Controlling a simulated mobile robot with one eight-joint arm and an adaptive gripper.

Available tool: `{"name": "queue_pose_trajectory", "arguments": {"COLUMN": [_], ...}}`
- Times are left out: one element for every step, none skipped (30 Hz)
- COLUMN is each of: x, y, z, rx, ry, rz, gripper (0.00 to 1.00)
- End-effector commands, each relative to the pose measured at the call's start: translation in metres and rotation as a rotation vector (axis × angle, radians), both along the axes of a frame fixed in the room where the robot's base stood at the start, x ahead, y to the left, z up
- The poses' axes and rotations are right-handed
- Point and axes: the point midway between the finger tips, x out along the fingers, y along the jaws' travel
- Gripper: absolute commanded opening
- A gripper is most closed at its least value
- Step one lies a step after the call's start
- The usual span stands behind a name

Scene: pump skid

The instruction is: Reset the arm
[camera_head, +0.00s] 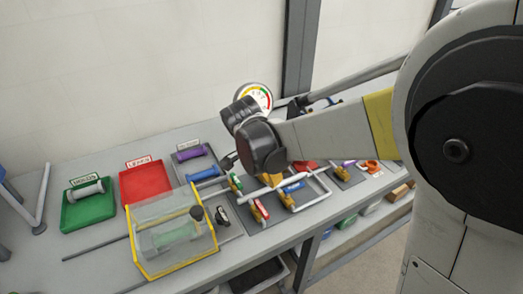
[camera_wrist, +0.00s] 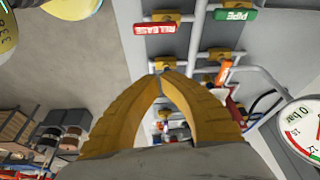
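My arm reaches in from the right of the head view and ends in a dark wrist (camera_head: 262,146) above the bench's pipe section. In the wrist view my gripper (camera_wrist: 164,78) shows two yellow fingers whose tips meet, with nothing seen held between them. Beyond the fingertips in the wrist view are a red RELEASE handle (camera_wrist: 154,28) and a green PURGE handle (camera_wrist: 236,15) on yellow valves. The fingertips appear close in the picture to a lower yellow valve; whether they touch it I cannot tell.
The bench holds a green tray (camera_head: 72,215), a red tray (camera_head: 132,189) and a clear yellow-framed box (camera_head: 148,268). A round gauge (camera_head: 258,95) stands behind my wrist, and a gauge (camera_wrist: 303,130) shows in the wrist view. Shelves with bins (camera_wrist: 50,140) lie below the bench.

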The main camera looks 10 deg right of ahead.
Motion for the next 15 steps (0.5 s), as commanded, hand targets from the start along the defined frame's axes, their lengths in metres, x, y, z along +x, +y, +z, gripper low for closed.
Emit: {"name": "queue_pose_trajectory", "arguments": {"x": [0.0, 0.0, 0.0, -0.001, -0.002, -0.005, -0.008, -0.012, -0.019, -0.024, -0.031, -0.041, -0.048, -0.056, -0.066], "y": [0.0, 0.0, 0.0, -0.001, -0.002, -0.004, -0.007, -0.01, -0.014, -0.018, -0.022, -0.028, -0.032, -0.035, -0.04], "z": [0.0, 0.0, 0.0, 0.001, 0.003, 0.006, 0.009, 0.013, 0.019, 0.024, 0.029, 0.036, 0.041, 0.045, 0.05], "rx": [0.0, 0.0, 0.0, 0.001, 0.004, 0.007, 0.012, 0.018, 0.025, 0.032, 0.038, 0.045, 0.048, 0.05, 0.05], "ry": [0.0, 0.0, 0.0, 0.0, -0.001, -0.001, -0.001, -0.003, -0.005, -0.01, -0.014, -0.023, -0.031, -0.042, -0.057], "rz": [0.0, 0.0, 0.002, 0.007, 0.015, 0.035, 0.056, 0.083, 0.13, 0.171, 0.216, 0.283, 0.334, 0.386, 0.454], "gripper": [0.0, 0.0, 0.0, 0.0, 0.0, 0.0, 0.0, 0.0, 0.0, 0.0, 0.0, 0.0, 0.0, 0.0, 0.0]}}
